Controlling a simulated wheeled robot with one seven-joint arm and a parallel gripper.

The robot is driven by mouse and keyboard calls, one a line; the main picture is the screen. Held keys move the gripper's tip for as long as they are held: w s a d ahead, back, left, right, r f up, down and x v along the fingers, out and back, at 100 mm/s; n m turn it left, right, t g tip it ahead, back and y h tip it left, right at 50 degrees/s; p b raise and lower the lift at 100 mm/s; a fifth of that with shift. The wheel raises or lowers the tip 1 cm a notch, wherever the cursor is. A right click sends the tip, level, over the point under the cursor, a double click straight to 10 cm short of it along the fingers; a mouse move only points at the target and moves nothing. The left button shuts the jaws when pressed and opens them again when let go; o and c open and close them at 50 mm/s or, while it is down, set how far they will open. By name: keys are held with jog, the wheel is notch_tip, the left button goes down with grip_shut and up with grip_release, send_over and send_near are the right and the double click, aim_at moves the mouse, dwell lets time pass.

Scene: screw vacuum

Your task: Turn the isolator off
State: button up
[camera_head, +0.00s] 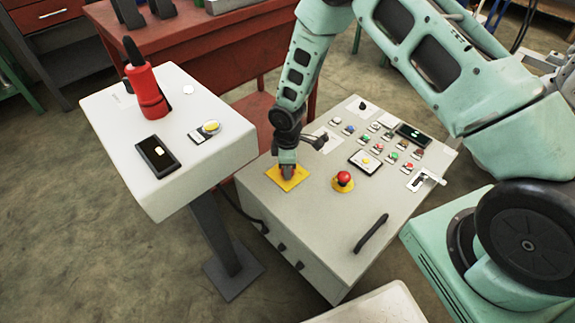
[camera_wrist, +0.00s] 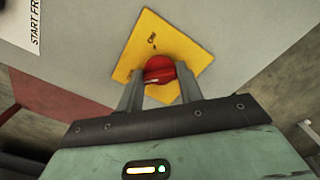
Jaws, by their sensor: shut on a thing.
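The isolator is a red rotary knob (camera_wrist: 159,70) on a yellow square plate (camera_wrist: 148,30), seen close in the wrist view. In the head view the yellow plate (camera_head: 288,178) lies at the left part of the grey control panel's top (camera_head: 308,205). My gripper (camera_wrist: 160,92) is shut on the red knob, one finger on each side of it. In the head view my gripper (camera_head: 287,168) comes down onto the plate from above and mostly hides the knob. The lettering on the plate is too small to read, and I cannot tell the knob's setting.
A red emergency button (camera_head: 344,179) sits right of the plate, with several small buttons and a black handle (camera_head: 371,233) on the same panel. A red workbench (camera_head: 215,50) is behind.

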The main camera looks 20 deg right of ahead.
jog(key=o, duration=1)
jog(key=shift+r, duration=0.1)
notch_tip(320, 180, up, 17)
jog(key=p, duration=0.3)
jog(key=shift+r, duration=0.15)
